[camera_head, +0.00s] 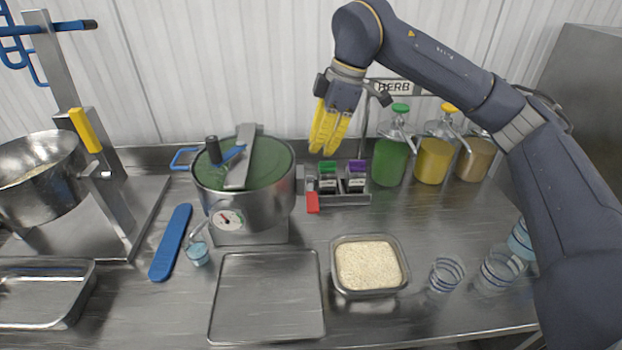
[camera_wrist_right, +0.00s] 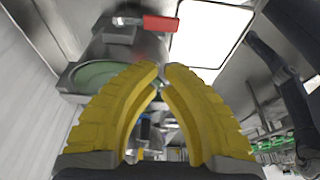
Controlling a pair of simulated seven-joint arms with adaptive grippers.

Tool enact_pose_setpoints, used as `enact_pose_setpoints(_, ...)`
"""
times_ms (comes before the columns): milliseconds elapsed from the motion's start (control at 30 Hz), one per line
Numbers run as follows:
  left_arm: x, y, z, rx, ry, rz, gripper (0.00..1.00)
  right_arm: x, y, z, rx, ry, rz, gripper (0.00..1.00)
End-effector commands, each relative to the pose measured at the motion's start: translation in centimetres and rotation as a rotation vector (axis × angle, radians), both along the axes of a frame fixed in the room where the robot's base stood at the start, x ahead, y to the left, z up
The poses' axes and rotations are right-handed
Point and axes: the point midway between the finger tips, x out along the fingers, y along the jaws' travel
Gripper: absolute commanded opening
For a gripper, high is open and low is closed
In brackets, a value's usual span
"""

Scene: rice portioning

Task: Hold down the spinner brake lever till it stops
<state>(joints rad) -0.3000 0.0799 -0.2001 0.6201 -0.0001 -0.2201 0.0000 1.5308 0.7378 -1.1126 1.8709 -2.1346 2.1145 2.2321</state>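The spinner (camera_head: 243,180) is a steel pot with a green lid, a crank on top and a round dial on its front. Its red brake lever (camera_head: 312,203) sticks out low on its right side. In the wrist view the red lever (camera_wrist_right: 160,23) shows at the top, beside the spinner (camera_wrist_right: 115,45). My right gripper (camera_head: 325,148) has yellow fingers pointing down, above and behind the lever and apart from it. Its fingertips (camera_wrist_right: 162,68) come nearly together, with nothing visible between them. My left gripper is not in view.
A rack of small spice boxes (camera_head: 344,197) stands just right of the lever. Green and yellow pump jars (camera_head: 433,160) stand behind it. A flat tray (camera_head: 267,328), a rice container (camera_head: 338,286) and glasses (camera_head: 444,274) occupy the front. A blue-handled tool (camera_head: 171,242) lies left.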

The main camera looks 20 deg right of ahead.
Motion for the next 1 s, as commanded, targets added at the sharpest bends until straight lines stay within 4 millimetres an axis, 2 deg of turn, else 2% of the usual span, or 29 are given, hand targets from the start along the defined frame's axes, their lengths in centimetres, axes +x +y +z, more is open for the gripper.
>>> enact_pose_setpoints(167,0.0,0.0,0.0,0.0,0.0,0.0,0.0,0.1,0.5,-1.7,0.001,0.002,0.003,0.0)
enact_pose_setpoints(700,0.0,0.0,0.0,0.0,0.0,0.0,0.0,0.5,2.7,-10.4,0.001,0.003,0.001,0.0)
enact_pose_setpoints(1000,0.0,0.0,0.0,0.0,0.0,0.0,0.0,0.6,2.7,-12.9,0.001,0.0,0.001,0.0)
